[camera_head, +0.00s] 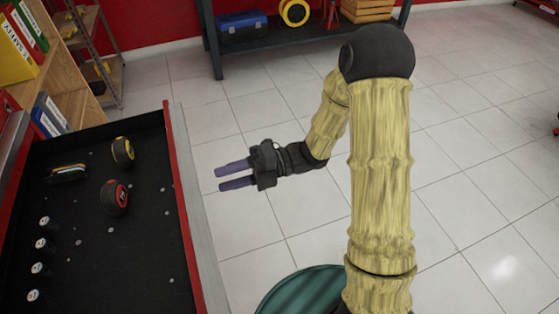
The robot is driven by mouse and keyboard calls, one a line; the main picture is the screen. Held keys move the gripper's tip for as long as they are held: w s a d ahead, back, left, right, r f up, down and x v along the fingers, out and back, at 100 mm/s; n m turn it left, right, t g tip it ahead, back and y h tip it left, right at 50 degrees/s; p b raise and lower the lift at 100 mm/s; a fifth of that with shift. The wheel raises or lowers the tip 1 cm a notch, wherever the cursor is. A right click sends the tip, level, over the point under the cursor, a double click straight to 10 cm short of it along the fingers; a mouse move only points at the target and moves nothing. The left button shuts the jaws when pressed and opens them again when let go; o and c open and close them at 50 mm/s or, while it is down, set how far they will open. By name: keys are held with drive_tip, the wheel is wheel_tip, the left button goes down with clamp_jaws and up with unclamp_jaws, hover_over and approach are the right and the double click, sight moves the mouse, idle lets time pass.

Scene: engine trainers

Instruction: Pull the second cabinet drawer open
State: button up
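The red cabinet (176,190) is at the left, seen from above. Its black, red-rimmed upper surface or tray shows, with a grey strip (198,215) along its right edge. I cannot tell whether this is the cabinet top or an open drawer. The drawer fronts and the second drawer's handle are not visible from this angle. My gripper (218,180) is just right of the grey strip in the picture, its two purple fingers pointing left towards the cabinet. The fingers are apart with nothing between them. Its height relative to the cabinet is unclear.
A yellow-and-black round item (122,151), a red-and-black one (114,197) and several small cylinders lie on the black surface. A wooden shelf with binders (48,115) stands at upper left. A dark workbench (270,38) is at the back. Tiled floor (470,160) is clear at right.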

drive_tip(key=v, duration=1.2)
drive_tip(key=shift+w+d+p, duration=0.15)
drive_tip(key=shift+d+p, duration=0.2)
drive_tip(key=shift+p, duration=0.05)
drive_tip(key=shift+a, duration=0.1)
drive_tip(key=w+d+m+t+h, duration=0.5)
drive_tip(key=w+m+t+h, duration=0.8)
drive_tip(key=m, duration=0.8)
drive_tip(key=s+d+f+m+g+h, duration=0.1)
drive_tip(key=s+d+m+g+h, duration=0.15)
drive_tip(key=s+m, duration=0.7)
drive_tip(key=s+d+f+m+g+h, duration=0.1)
drive_tip(key=s+d+m+g+h, duration=0.15)
drive_tip(key=s+m, duration=0.65)
wheel_tip(320, 180, up, 26)
drive_tip(key=s+p, duration=0.1)
drive_tip(key=p, duration=2.4)
drive_tip(key=shift+s+g+y+p, duration=0.2)
drive_tip(key=shift+g+y+p, duration=0.1)
drive_tip(key=shift+g+p, duration=0.1)
